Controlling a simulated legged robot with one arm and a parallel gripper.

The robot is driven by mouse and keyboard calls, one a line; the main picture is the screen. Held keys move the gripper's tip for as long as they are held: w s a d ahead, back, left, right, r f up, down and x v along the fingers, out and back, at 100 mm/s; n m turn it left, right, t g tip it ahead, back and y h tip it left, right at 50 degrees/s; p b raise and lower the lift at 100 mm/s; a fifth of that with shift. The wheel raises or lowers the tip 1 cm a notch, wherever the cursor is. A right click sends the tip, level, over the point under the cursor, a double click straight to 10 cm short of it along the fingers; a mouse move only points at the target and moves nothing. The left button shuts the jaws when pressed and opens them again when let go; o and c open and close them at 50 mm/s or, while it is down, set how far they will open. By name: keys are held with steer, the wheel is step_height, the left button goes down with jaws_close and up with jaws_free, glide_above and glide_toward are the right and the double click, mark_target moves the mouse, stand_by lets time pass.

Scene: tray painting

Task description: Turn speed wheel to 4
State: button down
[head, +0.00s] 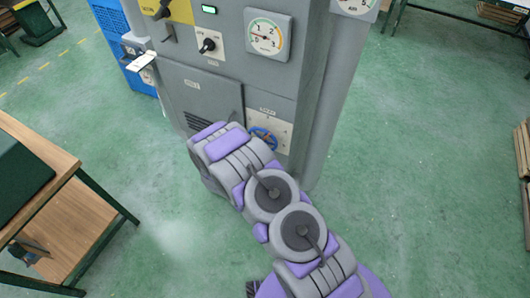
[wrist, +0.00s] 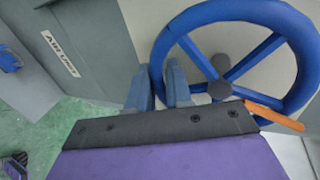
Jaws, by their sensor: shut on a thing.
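The blue speed wheel (head: 263,138) is mounted low on the grey cabinet's front, on a pale plate. In the wrist view the wheel (wrist: 229,9) fills the upper right, with blue spokes and a dark grey hub. My gripper (wrist: 160,82) is shut on the left part of the wheel's rim, a finger on each side. In the head view my arm hides the gripper and part of the wheel. An orange strip (wrist: 272,118) shows at the lower right of the wheel. A round gauge (head: 267,36) sits above; its reading is too small to tell.
The grey cabinet (head: 215,92) also carries a black knob (head: 207,45) and a green display (head: 209,9). Blue crates (head: 125,50) stand behind it at left. A wooden table (head: 62,185) is at the left.

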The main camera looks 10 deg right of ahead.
steer(key=m+b, duration=0.1)
steer(key=b, duration=0.2)
steer(key=w+a+m+t+y+b, duration=0.1)
steer(key=m+b, duration=0.1)
steer(key=b, duration=0.1)
steer(key=shift+a+f, duration=0.2)
steer(key=shift+f, duration=0.15)
steer(key=b, duration=0.1)
steer(key=m+y+b, duration=0.1)
steer(key=b, duration=0.1)
steer(key=shift+w+a+r, duration=0.1)
steer(key=shift+a+r, duration=0.05)
steer(key=shift+a, duration=0.1)
steer(key=shift+w+a+r+m+t+b, duration=0.1)
steer(key=shift+a+r+m+t+b, duration=0.2)
steer(key=shift+b, duration=0.6)
steer(key=shift+d, duration=0.1)
steer(key=c, duration=1.5)
jaws_free()
steer(key=shift+o, duration=1.4)
steer(key=shift+w, duration=0.2)
steer(key=shift+r, duration=0.1)
steer(key=shift+s, duration=0.1)
